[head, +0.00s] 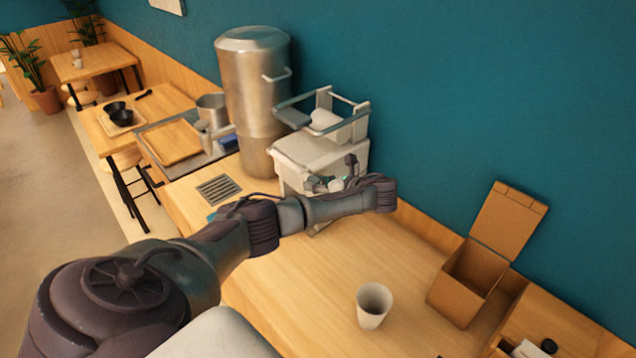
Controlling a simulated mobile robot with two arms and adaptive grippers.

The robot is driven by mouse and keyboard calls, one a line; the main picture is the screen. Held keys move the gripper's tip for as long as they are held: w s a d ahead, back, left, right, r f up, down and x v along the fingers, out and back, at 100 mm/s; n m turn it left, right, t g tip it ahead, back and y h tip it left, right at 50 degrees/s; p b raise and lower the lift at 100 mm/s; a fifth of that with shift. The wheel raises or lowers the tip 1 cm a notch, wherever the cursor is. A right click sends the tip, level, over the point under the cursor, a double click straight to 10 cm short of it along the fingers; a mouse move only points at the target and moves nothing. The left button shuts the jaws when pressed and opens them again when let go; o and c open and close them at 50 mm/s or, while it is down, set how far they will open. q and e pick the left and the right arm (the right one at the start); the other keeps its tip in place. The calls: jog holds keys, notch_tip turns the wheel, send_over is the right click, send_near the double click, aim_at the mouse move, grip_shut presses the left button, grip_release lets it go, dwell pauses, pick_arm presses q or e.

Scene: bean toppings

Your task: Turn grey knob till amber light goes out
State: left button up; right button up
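A white machine (292,160) with a metal rail frame on top stands against the teal wall, at the back of the counter. My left arm reaches across the counter from the lower left. My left gripper (330,183) is at the front of this machine, small and partly covered by my own wrist. I cannot tell whether its fingers are open or shut, or whether they touch the machine. I cannot make out a grey knob or an amber light; the arm covers part of the machine's front. My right gripper is not in view.
A tall steel urn (255,95) stands left of the machine, with a drain grate (218,189) in front. A pale cup (373,306) and an open cardboard box (468,282) stand on the right. The counter (310,290) between arm and cup is clear.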

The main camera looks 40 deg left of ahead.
pick_arm(q)
jog(key=c, duration=0.5)
jog(key=n+t, duration=0.3)
jog(key=n, duration=0.1)
jog(key=shift+s+t, duration=0.1)
jog(key=shift+t, duration=0.2)
jog(key=shift+f+n+t+b, duration=0.1)
jog(key=shift+n+t+b, duration=0.35)
jog(key=shift+n, duration=0.75)
jog(key=shift+f+n+t+b, duration=0.15)
jog(key=shift+n+t+b, duration=0.55)
jog(key=shift+n, duration=0.3)
jog(key=n+t+y+b, duration=0.1)
jog(key=n+b, duration=0.1)
jog(key=b, duration=0.2)
jog(key=n+t+b, duration=0.1)
jog(key=n+b, duration=0.2)
jog(key=b, duration=0.2)
jog(key=n+t+y+b, duration=0.1)
jog(key=n+b, duration=0.2)
jog(key=b, duration=0.2)
jog(key=shift+f+y, duration=0.25)
jog(key=shift+y, duration=0.05)
jog(key=shift+r+n+y+b, duration=0.3)
jog(key=shift+n+b, duration=0.2)
jog(key=shift+b, duration=0.5)
